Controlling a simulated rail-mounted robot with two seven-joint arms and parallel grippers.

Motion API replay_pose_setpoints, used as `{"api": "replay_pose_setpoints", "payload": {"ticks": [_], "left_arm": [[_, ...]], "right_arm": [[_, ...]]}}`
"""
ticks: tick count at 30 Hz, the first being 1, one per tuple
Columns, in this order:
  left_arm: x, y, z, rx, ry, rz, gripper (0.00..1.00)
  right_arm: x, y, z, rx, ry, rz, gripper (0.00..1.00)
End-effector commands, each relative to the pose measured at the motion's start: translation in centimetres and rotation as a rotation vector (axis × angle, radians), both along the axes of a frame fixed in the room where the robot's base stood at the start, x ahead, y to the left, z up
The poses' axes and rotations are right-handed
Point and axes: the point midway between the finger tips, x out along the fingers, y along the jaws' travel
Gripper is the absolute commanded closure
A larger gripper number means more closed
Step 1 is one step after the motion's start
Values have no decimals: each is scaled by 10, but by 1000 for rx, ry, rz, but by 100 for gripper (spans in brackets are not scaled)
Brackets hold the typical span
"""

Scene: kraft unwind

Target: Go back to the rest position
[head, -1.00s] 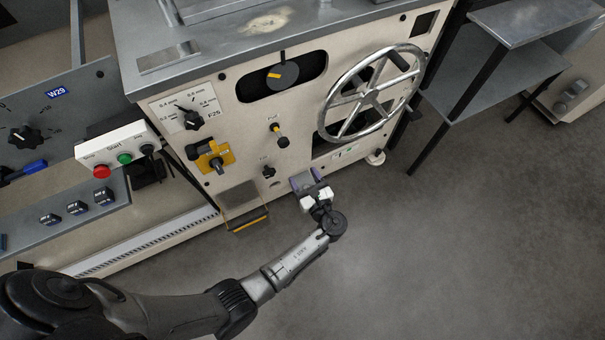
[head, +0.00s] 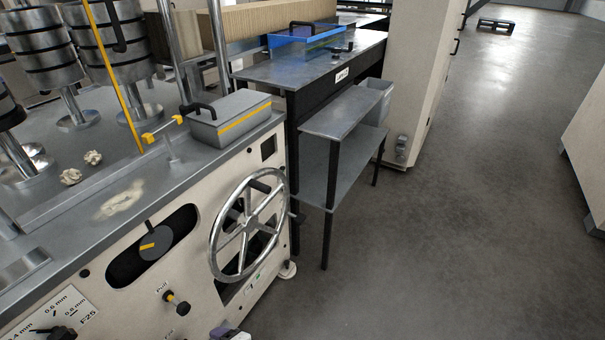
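Only a small part of my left gripper (head: 226,334) shows in the head view, a white and purplish piece cut off by the bottom edge. It is low in front of the cream machine (head: 200,265), below the spoked handwheel (head: 246,228). Its fingers are not clear enough to tell open from shut, and the rest of the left arm is out of frame. My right gripper is not in view.
A grey two-level side table (head: 340,112) stands right of the machine. A blue tray (head: 305,42) rests on the bench behind it. A grey box (head: 230,120) with a yellow stripe sits on the machine top. Open floor (head: 470,230) lies to the right.

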Motion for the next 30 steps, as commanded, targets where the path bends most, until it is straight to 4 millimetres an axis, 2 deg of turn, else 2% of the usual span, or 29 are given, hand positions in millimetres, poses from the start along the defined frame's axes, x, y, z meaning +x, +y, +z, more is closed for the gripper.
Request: {"api": "replay_pose_setpoints", "payload": {"ticks": [3,8,11,15,19,22,26,30], "left_arm": [[3,-7,19,-351,-236,150,35],[0,-19,59,-812,-471,322,35],[-19,-26,93,-1071,-539,389,35],[-62,-33,142,-1332,-527,389,35],[-112,-32,185,-1456,-482,346,35],[-148,-24,204,-1467,-456,341,35],[-186,-10,211,-1421,-411,373,35],[-225,-1,204,-1365,-323,432,35]], "right_arm": [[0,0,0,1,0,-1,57],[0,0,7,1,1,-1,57],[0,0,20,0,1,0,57],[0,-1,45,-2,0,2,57],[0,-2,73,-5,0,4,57],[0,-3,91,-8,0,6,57],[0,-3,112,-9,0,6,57],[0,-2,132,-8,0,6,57]]}}
